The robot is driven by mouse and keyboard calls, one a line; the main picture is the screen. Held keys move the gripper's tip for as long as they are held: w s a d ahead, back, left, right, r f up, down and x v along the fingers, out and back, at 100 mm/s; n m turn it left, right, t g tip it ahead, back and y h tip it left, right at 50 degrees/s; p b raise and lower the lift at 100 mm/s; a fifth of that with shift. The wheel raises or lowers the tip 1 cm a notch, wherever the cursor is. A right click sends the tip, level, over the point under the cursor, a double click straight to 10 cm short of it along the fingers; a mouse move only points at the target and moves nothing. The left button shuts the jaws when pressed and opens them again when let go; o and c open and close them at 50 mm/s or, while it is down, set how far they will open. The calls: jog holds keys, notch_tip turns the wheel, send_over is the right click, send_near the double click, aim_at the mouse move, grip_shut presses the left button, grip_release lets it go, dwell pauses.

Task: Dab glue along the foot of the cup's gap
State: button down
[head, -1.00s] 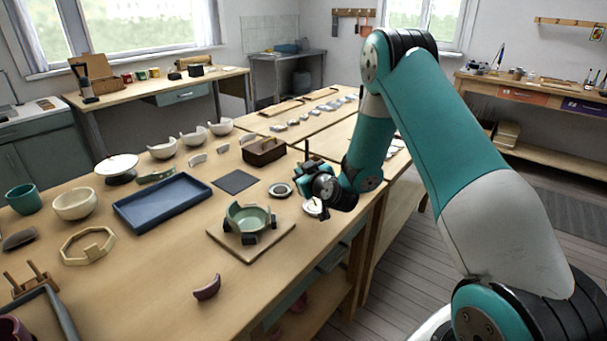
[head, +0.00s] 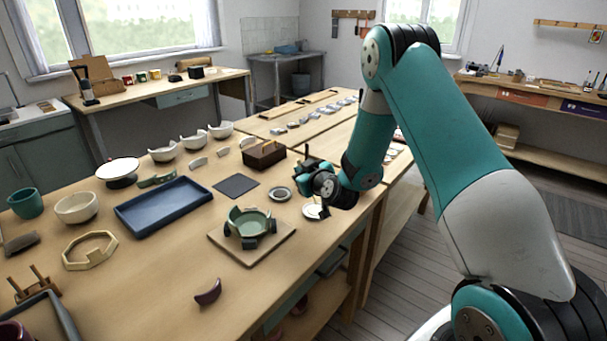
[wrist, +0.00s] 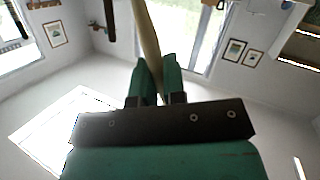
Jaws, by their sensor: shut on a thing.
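The green cup (head: 249,222), with an uneven, gapped rim, stands on a square board (head: 226,243) with dark blocks around its foot. My gripper (wrist: 156,72) is shut on a slim wooden stick (wrist: 147,35) in the wrist view; the stick's far end is out of that frame. In the head view my gripper (head: 308,172) is behind and to the right of the cup, apart from it, above a small white dish (head: 315,211). The stick's tip cannot be made out there. The foot of the gap is too small to see clearly.
A blue tray (head: 163,205) lies left of the cup, with a dark mat (head: 236,186) and a small round dish (head: 280,194) behind it. A brown box (head: 263,155) stands farther back. A purple shard (head: 208,292) lies in front. Bare tabletop surrounds the board.

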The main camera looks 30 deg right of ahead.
jog(key=shift+r+p, duration=1.3)
jog(key=shift+r, duration=1.2)
